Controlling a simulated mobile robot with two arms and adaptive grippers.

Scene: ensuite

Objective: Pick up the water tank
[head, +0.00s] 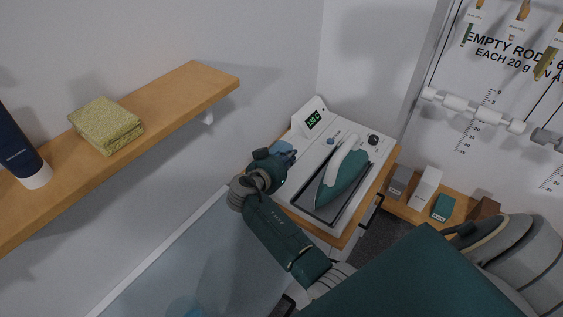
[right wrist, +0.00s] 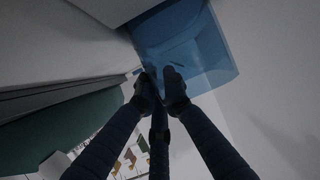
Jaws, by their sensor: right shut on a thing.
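The water tank (head: 284,149) is a translucent blue box at the left side of a white ironing station (head: 365,143). It shows larger in the right wrist view (right wrist: 190,45), close to a white surface. My right gripper (head: 270,163) reaches in from the lower right and is shut on the tank's near end; its fingertips (right wrist: 160,88) meet there. The gripper hides part of the tank in the head view. I cannot tell whether the tank still touches the station. A teal iron (head: 343,175) rests on the station. My left gripper is not in view.
The station stands on a wooden-topped cabinet (head: 344,238). Small boxes (head: 425,187) stand on a low shelf at the right.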

